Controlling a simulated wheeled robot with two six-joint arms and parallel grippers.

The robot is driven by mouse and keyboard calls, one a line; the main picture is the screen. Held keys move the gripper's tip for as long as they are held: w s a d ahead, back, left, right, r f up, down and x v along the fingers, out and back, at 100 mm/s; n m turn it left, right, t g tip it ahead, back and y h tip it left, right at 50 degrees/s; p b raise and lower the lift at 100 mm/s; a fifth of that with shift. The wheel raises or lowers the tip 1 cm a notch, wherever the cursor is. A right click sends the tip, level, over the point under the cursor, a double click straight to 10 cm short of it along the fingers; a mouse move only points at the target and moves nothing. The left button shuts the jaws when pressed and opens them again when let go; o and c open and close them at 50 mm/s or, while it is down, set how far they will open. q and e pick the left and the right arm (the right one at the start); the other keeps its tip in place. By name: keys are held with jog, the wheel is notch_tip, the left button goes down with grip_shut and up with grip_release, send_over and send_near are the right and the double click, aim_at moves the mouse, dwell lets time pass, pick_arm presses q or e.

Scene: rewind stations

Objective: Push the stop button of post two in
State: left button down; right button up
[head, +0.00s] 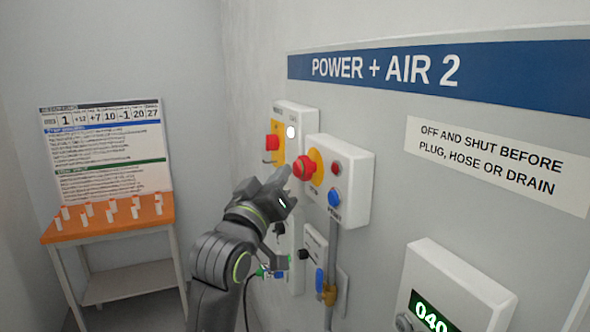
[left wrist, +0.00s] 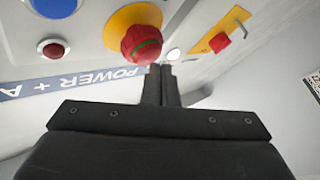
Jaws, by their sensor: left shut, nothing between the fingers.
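The stop button (head: 302,169) is a red mushroom knob on a yellow round plate. It stands out from a white wall box (head: 355,183) under the POWER + AIR 2 sign. In the left wrist view the red knob (left wrist: 140,46) shows a green band, with the yellow plate (left wrist: 117,22) behind it. My left gripper (head: 284,173) is shut and empty, its fingertips just left of the knob. In the left wrist view the closed fingertips (left wrist: 160,68) sit right beside the knob; I cannot tell whether they touch. My right gripper is not in view.
The same box carries a small red button (head: 336,168) and a blue button (head: 334,197). A box with a red switch (head: 271,143) is further left. Below are a pipe and valve parts (head: 329,293). An orange-topped table (head: 100,228) stands far left.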

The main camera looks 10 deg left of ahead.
pick_arm(q)
jog(key=shift+w+d, duration=0.3)
jog(key=shift+d, duration=0.15)
dwell(0.9)
jog(key=shift+a, duration=0.15)
jog(key=shift+s+a+p, duration=0.5)
jog(key=shift+a+p, duration=0.05)
jog(key=shift+p, duration=0.05)
jog(key=shift+a, duration=0.1)
jog(key=s+a+p, duration=0.1)
jog(key=a, duration=0.1)
jog(key=s+a+p, duration=0.1)
jog(key=a, duration=0.1)
jog(key=shift+s+p, duration=0.4)
dwell(0.4)
